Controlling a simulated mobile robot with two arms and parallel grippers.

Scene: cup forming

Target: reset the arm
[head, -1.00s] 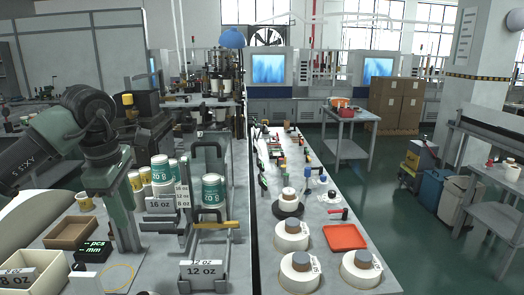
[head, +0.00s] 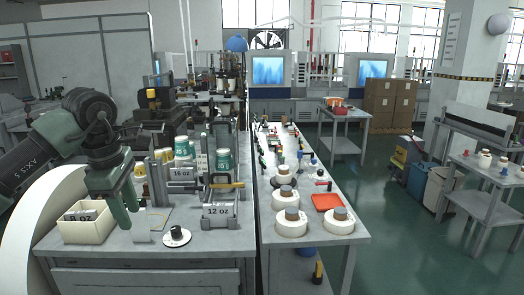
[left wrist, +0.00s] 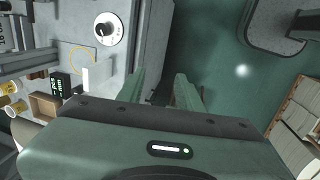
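My left arm (head: 55,145) comes in from the left in the head view and is bent, with the hand pointing down. My left gripper (head: 128,205) hangs in front of the left workbench, partly over the cream bin in the picture. In the left wrist view its two green fingers (left wrist: 161,85) stand apart with nothing between them, so it is open and empty. Below them that view shows the bench edge and green floor. My right arm and right gripper are in neither view.
The left workbench (head: 200,240) holds a cream bin (head: 88,228), a dial (head: 176,236), a 12 oz stand (head: 218,211) and printed cups (head: 223,160). A second bench holds white rolls (head: 291,223) and a red tray (head: 328,202).

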